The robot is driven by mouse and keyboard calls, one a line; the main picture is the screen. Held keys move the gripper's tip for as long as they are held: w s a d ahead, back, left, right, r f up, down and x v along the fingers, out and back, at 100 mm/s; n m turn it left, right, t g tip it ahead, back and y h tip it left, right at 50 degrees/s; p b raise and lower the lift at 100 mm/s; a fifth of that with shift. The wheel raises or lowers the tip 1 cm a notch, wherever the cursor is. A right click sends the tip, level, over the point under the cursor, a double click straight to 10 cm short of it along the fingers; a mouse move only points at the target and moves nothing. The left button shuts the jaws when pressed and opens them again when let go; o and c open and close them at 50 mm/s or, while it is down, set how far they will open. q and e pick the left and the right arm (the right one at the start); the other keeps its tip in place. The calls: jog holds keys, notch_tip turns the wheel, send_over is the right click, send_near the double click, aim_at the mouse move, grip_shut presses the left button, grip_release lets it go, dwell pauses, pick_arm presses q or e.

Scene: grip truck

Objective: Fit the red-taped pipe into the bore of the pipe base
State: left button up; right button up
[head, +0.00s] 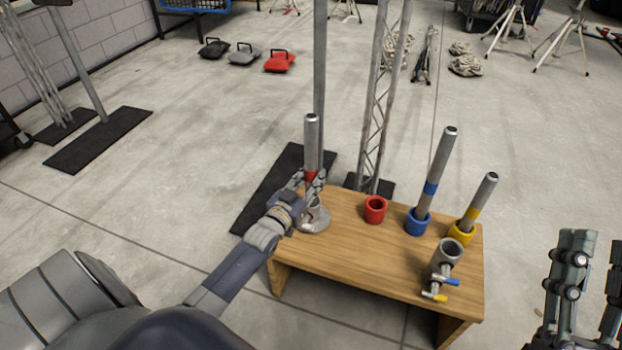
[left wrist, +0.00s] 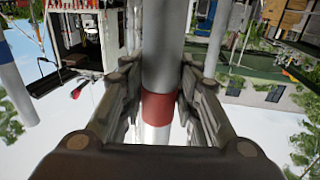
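The red-taped pipe (head: 311,135) is a grey metal tube with a red band, standing upright at the table's left end. My left gripper (head: 312,182) is shut on it near the band. In the left wrist view the pipe (left wrist: 162,45) runs between both fingers, with its red tape (left wrist: 159,105) between the pads. My right gripper (head: 596,250) is open and empty at the lower right.
The wooden table (head: 350,255) also holds an empty red socket (head: 375,210). Blue (head: 418,222) and yellow (head: 462,232) sockets each hold a tilted taped pipe. A truss and pole stand behind the table.

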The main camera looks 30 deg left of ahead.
pick_arm(q)
jog(key=shift+o, duration=1.2)
jog(key=shift+f, duration=0.15)
jog(key=s, duration=1.2)
jog(key=shift+d, duration=0.45)
